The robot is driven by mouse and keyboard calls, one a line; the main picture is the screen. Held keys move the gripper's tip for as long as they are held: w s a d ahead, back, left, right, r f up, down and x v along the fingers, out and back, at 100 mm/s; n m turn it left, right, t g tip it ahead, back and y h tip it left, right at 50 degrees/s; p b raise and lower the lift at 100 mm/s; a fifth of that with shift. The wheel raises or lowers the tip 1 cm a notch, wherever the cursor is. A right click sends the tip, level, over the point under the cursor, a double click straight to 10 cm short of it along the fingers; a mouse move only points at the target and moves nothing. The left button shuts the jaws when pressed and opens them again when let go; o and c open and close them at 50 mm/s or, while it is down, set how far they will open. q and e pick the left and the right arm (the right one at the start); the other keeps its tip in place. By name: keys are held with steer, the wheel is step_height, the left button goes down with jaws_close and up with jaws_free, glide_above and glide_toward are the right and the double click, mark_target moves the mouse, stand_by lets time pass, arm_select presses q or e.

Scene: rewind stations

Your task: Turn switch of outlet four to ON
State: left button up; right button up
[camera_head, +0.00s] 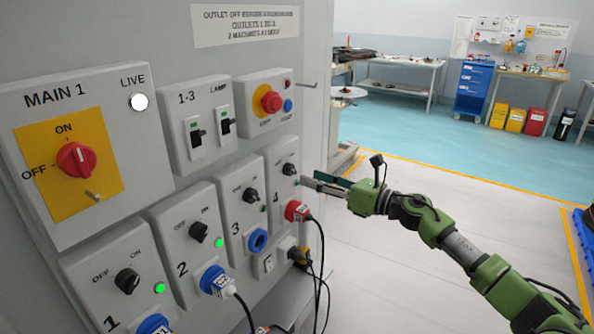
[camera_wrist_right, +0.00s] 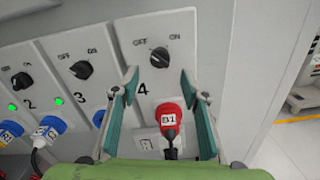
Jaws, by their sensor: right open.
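The outlet four panel is light grey, with a black rotary switch (camera_head: 289,169) marked OFF on the left and ON on the right. The switch (camera_wrist_right: 160,60) also shows in the right wrist view; its exact setting is hard to tell. Below it a red plug (camera_wrist_right: 170,117) labelled B1 sits in the socket; it also shows in the head view (camera_head: 297,211). My right gripper (camera_head: 310,181) is open and empty in front of this panel. In the right wrist view its fingers (camera_wrist_right: 158,78) stand apart, with the switch just beyond and between the tips. My left gripper is out of view.
Panels three (camera_head: 248,208), two (camera_head: 197,236) and one (camera_head: 116,280) stand to the left; lamps on two and one glow green. Black cables hang below panel four. The floor behind my right arm is clear.

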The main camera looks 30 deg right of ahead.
mark_target(294, 172)
steer(key=shift+p+x, duration=0.9)
steer(key=shift+x, duration=2.3)
steer(key=c, duration=1.1)
